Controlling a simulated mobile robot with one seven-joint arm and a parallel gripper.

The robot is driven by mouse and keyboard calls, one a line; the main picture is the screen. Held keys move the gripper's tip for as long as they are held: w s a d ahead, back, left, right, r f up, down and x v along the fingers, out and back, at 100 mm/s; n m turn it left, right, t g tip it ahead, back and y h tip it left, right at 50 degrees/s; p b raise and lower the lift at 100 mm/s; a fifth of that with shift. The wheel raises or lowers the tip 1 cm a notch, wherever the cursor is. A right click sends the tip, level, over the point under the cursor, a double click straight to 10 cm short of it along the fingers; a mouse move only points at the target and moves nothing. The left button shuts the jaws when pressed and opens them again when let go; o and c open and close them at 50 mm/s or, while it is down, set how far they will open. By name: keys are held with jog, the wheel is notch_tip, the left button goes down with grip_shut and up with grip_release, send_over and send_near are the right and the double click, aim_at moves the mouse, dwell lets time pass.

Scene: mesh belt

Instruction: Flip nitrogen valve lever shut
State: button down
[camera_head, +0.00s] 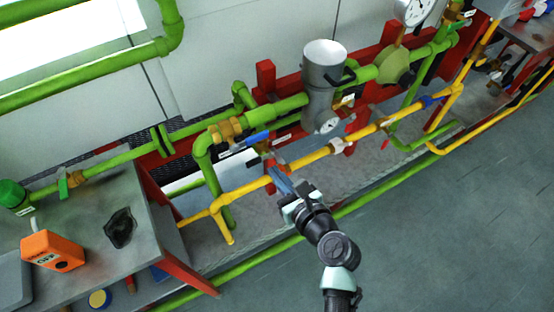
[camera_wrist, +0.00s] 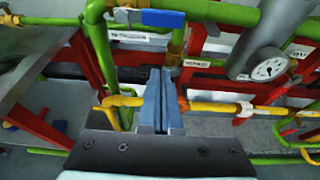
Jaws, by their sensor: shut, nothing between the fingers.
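A blue valve lever (camera_wrist: 163,18) lies lengthwise along a green pipe at the top of the wrist view. In the head view the same blue lever (camera_head: 257,138) extends right from a brass valve body (camera_head: 226,130). A small white tag (camera_wrist: 130,36) hangs just below the lever; I cannot make out its words, so I cannot confirm which valve is nitrogen. My gripper (camera_wrist: 160,70) is shut and empty, its blue-grey fingers pressed together below the lever and apart from it in the picture. In the head view my gripper (camera_head: 274,168) is near the yellow pipe.
A yellow pipe (camera_head: 310,158) runs below the green pipe (camera_head: 285,107). A grey cylinder with a gauge (camera_head: 328,124) stands to the right. Another blue lever (camera_head: 427,101) is farther right. A table with an orange box (camera_head: 52,250) is at left. The floor at right is open.

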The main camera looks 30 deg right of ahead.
aim_at(250, 141)
jog(key=x, duration=0.7)
jog(key=shift+b, duration=0.3)
notch_tip(250, 141, up, 4)
jog(key=p, duration=0.2)
jog(key=shift+w+p, duration=0.15)
jog(key=shift+p, duration=0.15)
